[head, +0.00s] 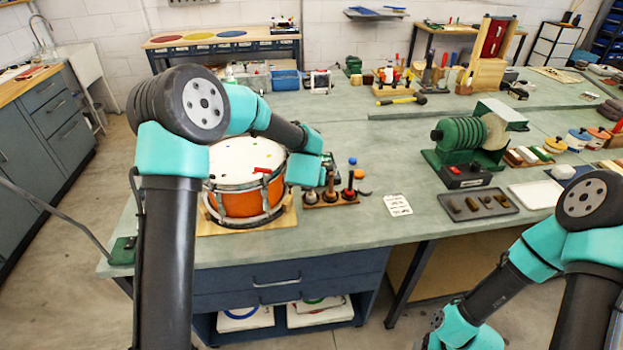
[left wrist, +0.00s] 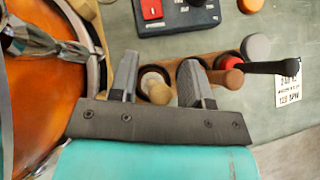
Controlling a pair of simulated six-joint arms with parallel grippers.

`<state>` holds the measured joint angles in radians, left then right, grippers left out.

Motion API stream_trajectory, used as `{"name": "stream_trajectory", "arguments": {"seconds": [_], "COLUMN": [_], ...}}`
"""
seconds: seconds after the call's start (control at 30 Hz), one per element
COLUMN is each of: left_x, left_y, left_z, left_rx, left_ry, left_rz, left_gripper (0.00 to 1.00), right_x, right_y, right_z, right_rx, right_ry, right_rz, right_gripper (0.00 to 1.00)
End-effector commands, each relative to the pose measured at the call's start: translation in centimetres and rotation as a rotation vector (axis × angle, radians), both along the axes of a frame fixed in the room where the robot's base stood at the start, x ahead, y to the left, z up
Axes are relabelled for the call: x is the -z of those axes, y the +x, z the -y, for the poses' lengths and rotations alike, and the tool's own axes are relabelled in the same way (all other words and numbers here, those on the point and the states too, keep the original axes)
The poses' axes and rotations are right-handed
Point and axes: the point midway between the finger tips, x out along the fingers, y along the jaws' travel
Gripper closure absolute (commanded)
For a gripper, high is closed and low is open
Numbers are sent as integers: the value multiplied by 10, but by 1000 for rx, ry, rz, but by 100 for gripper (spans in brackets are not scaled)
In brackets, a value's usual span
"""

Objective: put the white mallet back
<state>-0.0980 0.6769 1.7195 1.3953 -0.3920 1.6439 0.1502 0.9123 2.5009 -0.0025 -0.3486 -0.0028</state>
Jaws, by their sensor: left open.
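My left gripper (left wrist: 158,75) is open over a wooden mallet rack (left wrist: 208,57); in the head view the wrist hides part of that area. Between its fingers, a pale round piece with a tan knob (left wrist: 158,90) stands in the rack. It may be the white mallet, but I cannot be sure. No clear gap or contact with the fingers can be judged. The rack (head: 345,202) also shows in the head view with several upright tools. Only links of my right arm show at the lower right; its gripper is out of view.
An orange drum (head: 240,195) stands on a wooden board left of the rack. A black-handled tool with a red collar (left wrist: 268,67) is in the rack beside the gripper. A black box with a red button (left wrist: 180,12) lies behind. A printed card (head: 397,205) lies to the right.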

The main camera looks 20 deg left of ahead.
Motion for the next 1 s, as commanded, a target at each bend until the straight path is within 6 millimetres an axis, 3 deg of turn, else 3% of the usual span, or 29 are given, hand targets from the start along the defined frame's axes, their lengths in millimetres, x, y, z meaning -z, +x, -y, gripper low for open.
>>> {"name": "stream_trajectory", "arguments": {"seconds": [0.7, 1.0], "left_x": [-74, -83], "left_y": [-75, -85], "left_z": [8, 9], "left_rx": [2, 1], "left_ry": [1, 1], "left_rz": [2, 0], "left_gripper": [56, 56], "right_x": [0, 0], "right_y": [0, 0], "right_z": [0, 0], "right_rx": [0, 0], "right_ry": [0, 0], "right_rz": [0, 0], "right_gripper": [38, 38]}}
